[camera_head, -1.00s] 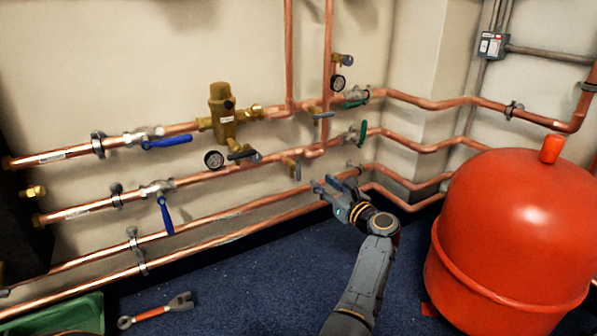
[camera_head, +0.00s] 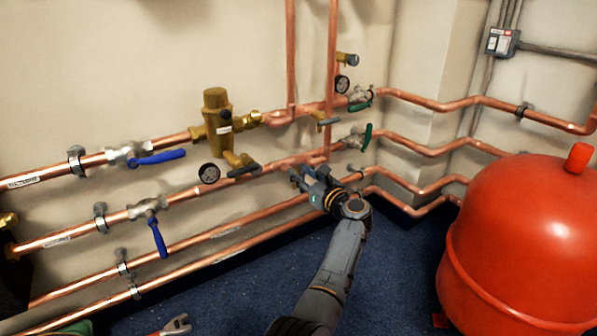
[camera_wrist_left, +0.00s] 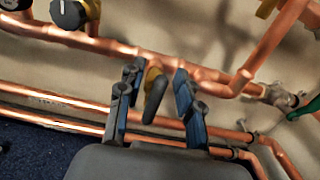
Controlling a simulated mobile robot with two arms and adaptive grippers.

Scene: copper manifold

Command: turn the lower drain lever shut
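The lower drain lever (camera_wrist_left: 155,95) is a dark grey handle on a small brass stub (camera_wrist_left: 152,72) under a copper pipe. In the wrist view it sits between the two fingers of my left gripper (camera_wrist_left: 157,73), with a gap visible on each side. The fingers are open and I cannot see them touching it. In the head view my left gripper (camera_head: 302,178) is at the pipe wall and hides most of this lever. A similar upper drain lever (camera_head: 328,121) with a grey handle hangs from the pipe above. My right gripper is not in view.
Blue levers (camera_head: 158,157) are on the pipes at left, green levers (camera_head: 367,136) at right of my gripper. A pressure gauge (camera_head: 209,173) and brass valve (camera_head: 217,122) are to the left. A red tank (camera_head: 530,240) stands at right. Blue floor (camera_head: 400,270) is clear between.

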